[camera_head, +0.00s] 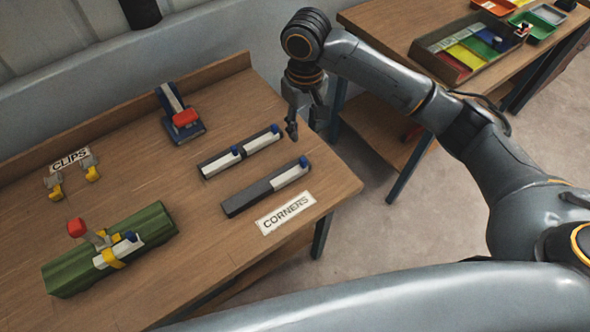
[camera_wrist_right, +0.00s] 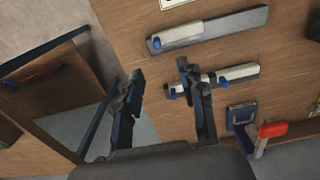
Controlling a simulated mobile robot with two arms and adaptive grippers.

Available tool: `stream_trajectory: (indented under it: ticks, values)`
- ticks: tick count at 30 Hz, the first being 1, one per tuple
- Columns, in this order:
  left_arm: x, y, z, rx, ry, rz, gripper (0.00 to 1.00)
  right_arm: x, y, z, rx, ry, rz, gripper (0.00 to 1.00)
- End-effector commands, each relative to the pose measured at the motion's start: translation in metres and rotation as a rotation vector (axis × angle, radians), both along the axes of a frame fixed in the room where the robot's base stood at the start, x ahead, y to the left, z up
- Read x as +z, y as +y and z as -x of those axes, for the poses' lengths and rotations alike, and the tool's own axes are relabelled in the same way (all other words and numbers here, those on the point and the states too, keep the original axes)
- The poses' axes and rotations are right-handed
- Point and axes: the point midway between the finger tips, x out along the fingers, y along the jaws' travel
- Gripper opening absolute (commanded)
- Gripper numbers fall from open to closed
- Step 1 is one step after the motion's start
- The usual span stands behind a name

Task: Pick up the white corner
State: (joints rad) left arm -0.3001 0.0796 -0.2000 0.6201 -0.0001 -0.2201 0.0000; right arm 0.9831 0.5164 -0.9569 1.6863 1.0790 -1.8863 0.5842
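White corners with blue knobs lie on two dark grey holders by the CORNERS label (camera_head: 286,213). The back holder (camera_head: 207,169) bears two, a left white corner (camera_head: 222,161) and a right white corner (camera_head: 260,142). The front holder (camera_head: 245,198) bears one white corner (camera_head: 289,177) at its right end. My right gripper (camera_head: 305,122) is open and empty, just beyond the back holder's right end. In the right wrist view its fingers (camera_wrist_right: 162,75) are spread, and one finger partly hides a white corner (camera_wrist_right: 177,89). My left gripper is not in view.
A green block (camera_head: 68,272) with a white piece and a red-knobbed clamp stands front left. A blue device with a red handle (camera_head: 185,117) stands at the back. Yellow-grey clips (camera_head: 91,171) lie left. A second table (camera_head: 385,20) with trays is at the right.

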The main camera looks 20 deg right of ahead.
Motion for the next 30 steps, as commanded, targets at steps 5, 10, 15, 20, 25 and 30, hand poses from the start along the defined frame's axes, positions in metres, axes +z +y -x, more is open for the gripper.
stream_trajectory:
  ticks: [5, 10, 15, 20, 25, 30]
  values:
    - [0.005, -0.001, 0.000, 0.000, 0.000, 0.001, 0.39, -0.033, -0.001, 0.001, -0.002, 0.006, 0.002, 0.40]
    - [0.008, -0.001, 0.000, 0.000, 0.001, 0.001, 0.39, -0.064, -0.001, 0.001, -0.001, 0.004, 0.001, 0.40]
    - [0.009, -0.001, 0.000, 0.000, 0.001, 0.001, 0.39, -0.079, 0.000, 0.000, 0.001, 0.000, 0.000, 0.40]
    - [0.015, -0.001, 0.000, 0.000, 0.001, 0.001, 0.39, -0.092, -0.004, -0.001, 0.000, 0.002, 0.002, 0.40]
    - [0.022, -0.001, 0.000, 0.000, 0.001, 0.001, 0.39, -0.119, -0.007, -0.003, 0.001, 0.002, 0.001, 0.40]
    - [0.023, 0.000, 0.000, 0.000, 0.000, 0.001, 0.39, -0.132, -0.008, -0.003, 0.001, 0.000, 0.001, 0.40]
